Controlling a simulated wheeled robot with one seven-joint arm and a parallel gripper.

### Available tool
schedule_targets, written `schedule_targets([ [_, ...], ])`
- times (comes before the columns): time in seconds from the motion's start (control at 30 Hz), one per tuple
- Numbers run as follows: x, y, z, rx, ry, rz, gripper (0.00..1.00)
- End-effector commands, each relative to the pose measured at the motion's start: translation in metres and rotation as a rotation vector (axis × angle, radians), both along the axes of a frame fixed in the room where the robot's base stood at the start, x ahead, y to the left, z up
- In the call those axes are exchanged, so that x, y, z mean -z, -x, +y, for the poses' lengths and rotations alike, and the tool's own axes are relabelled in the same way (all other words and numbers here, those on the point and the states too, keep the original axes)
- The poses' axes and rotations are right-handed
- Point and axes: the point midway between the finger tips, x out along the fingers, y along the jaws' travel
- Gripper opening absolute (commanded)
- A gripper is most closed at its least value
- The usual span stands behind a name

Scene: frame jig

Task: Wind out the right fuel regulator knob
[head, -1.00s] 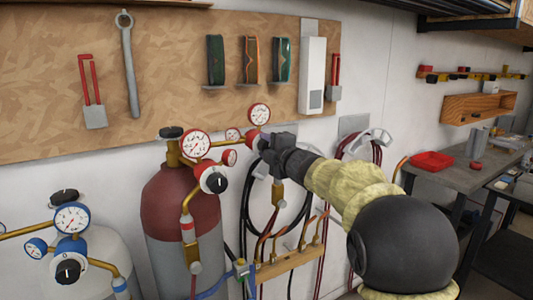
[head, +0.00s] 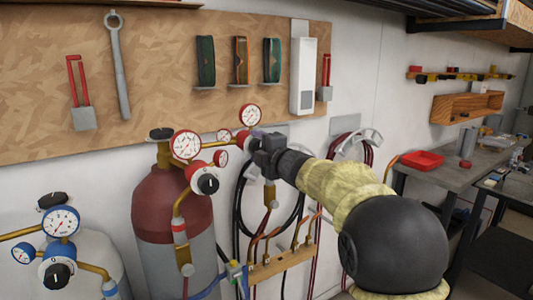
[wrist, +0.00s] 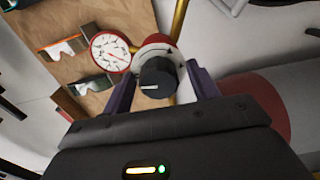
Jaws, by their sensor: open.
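The right fuel regulator has a black knob (wrist: 157,77) with a white pointer line, set in a red and white body. In the wrist view the knob sits between the two fingers of my gripper (wrist: 161,85), with a gap visible on each side. My gripper is open and holds nothing. In the head view my gripper (head: 262,150) is at the right regulator (head: 243,139), below its upper gauge (head: 250,115), and hides the knob there. How deep the knob sits between the fingers I cannot tell.
A left regulator with a similar black knob (head: 208,184) stands close by on the red-topped cylinder (head: 150,215). A blue-gauged regulator (head: 59,245) is farther left. Black hoses (head: 241,205) hang below, above a hose rack (head: 282,262). The pegboard (head: 160,70) is behind.

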Motion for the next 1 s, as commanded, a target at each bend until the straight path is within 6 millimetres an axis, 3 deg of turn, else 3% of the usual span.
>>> schedule_targets([
  [0.27, 0.001, 0.026, -0.018, 0.002, -0.001, -0.002, 0.59],
  [0.8, 0.0, 0.115, -0.079, 0.003, 0.0, -0.001, 0.59],
  [1.0, 0.0, 0.138, -0.094, 0.002, 0.001, -0.001, 0.59],
])
